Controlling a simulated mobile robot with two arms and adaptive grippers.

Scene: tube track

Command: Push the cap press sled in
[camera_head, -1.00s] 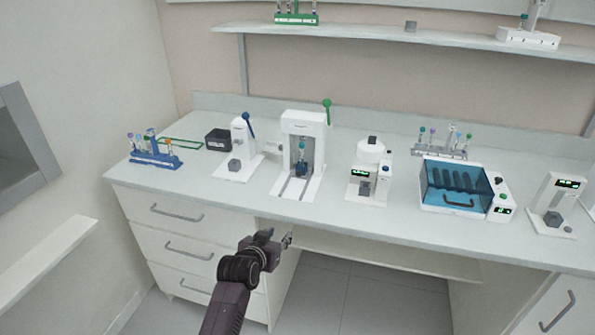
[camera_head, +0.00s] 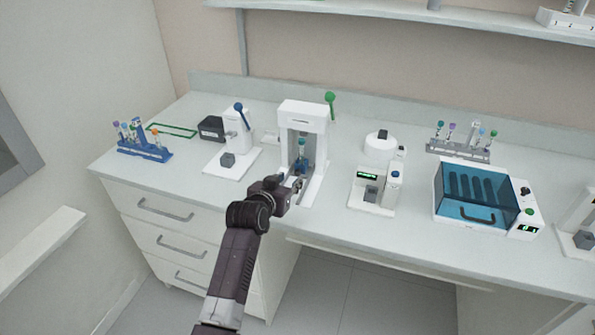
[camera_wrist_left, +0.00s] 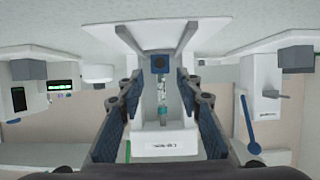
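The cap press (camera_head: 303,113) is a white upright frame with a green-knobbed lever (camera_head: 330,99), near the middle of the bench. Its sled (camera_wrist_left: 159,64) shows in the left wrist view as a small blue block holding a clear tube with a teal cap (camera_head: 302,147). The tube stands at the press opening. My left gripper (camera_head: 293,184) is just in front of the press and hides part of the sled and the rails. In the left wrist view its two fingers (camera_wrist_left: 158,84) are apart, one on each side of the sled and tube, with gaps visible. My right gripper is not in view.
A white device with a blue lever (camera_head: 229,146) stands left of the press. A white device with a green display (camera_head: 376,180) stands to its right, and a blue-lidded box (camera_head: 476,195) farther right. A blue tube rack (camera_head: 142,147) sits at the far left.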

